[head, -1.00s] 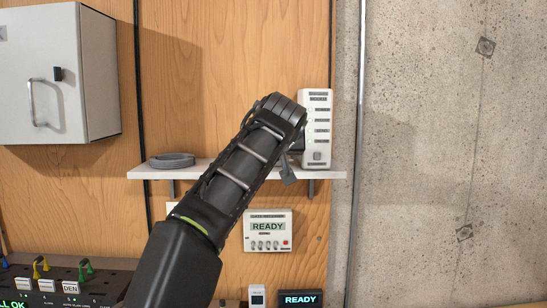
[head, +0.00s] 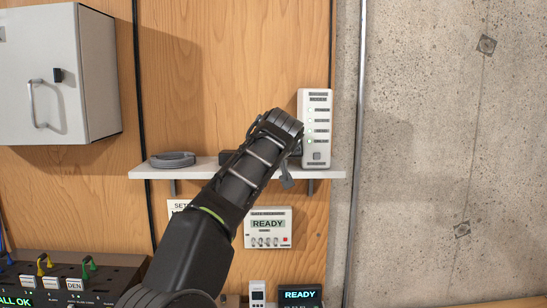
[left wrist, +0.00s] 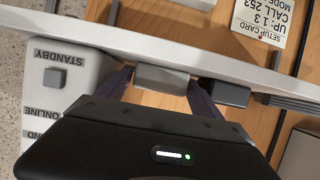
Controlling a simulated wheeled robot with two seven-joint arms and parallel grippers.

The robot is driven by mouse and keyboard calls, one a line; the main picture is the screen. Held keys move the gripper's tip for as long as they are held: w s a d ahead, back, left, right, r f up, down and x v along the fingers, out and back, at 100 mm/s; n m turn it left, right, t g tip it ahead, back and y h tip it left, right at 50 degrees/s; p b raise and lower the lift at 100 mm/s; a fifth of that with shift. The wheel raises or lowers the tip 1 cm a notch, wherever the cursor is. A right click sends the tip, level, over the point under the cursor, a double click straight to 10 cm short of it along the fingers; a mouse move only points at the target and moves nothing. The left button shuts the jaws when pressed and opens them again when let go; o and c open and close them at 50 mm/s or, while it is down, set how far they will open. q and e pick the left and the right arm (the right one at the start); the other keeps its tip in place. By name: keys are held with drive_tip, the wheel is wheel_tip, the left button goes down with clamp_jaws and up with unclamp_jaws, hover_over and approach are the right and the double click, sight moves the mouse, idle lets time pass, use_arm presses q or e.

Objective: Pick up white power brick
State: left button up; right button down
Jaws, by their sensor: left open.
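The white power brick (left wrist: 172,80) lies at the shelf edge in the left wrist view, a small pale grey-white box. My left gripper (left wrist: 160,84) is open, its two dark fingers on either side of the brick. I cannot tell whether they touch it. My right gripper is in neither view.
The white shelf (head: 201,173) holds a grey coil (head: 172,159), a dark box (head: 230,156) and an upright white unit with lights (head: 316,149). The dark box also sits close to the right finger in the left wrist view (left wrist: 228,93). A wall cabinet (head: 45,95) hangs left.

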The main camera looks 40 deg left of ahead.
use_arm(q)
drive_tip(key=shift+c, duration=0.3)
drive_tip(key=c, duration=1.2)
